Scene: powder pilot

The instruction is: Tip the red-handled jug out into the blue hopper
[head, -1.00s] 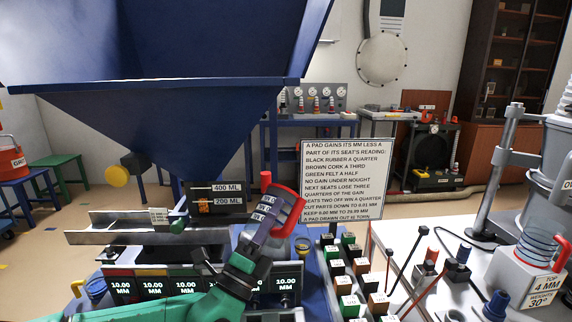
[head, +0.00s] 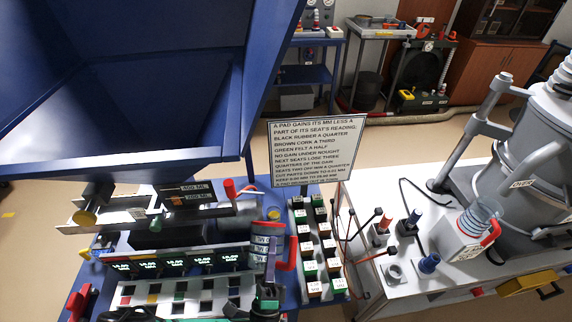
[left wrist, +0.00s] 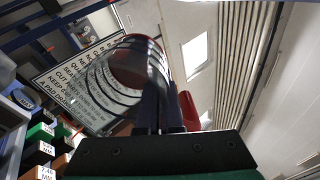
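The blue hopper (head: 205,155) fills the upper left of the head view, its wide mouth facing up. The red-handled jug (head: 262,243) stands out below and right of the hopper's near corner, apart from it, looking roughly upright in the head view. Its red handle (head: 287,247) is on the right. My left gripper (head: 267,290) comes from below and seems shut on the jug. In the left wrist view the clear, ringed jug (left wrist: 125,80) is just beyond the dark fingers (left wrist: 160,108). I cannot tell what is in it. My right gripper is not in view.
A sign (head: 317,152) stands behind the jug. Rows of coloured blocks (head: 310,240) lie right of it. A display panel (head: 175,262) is left.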

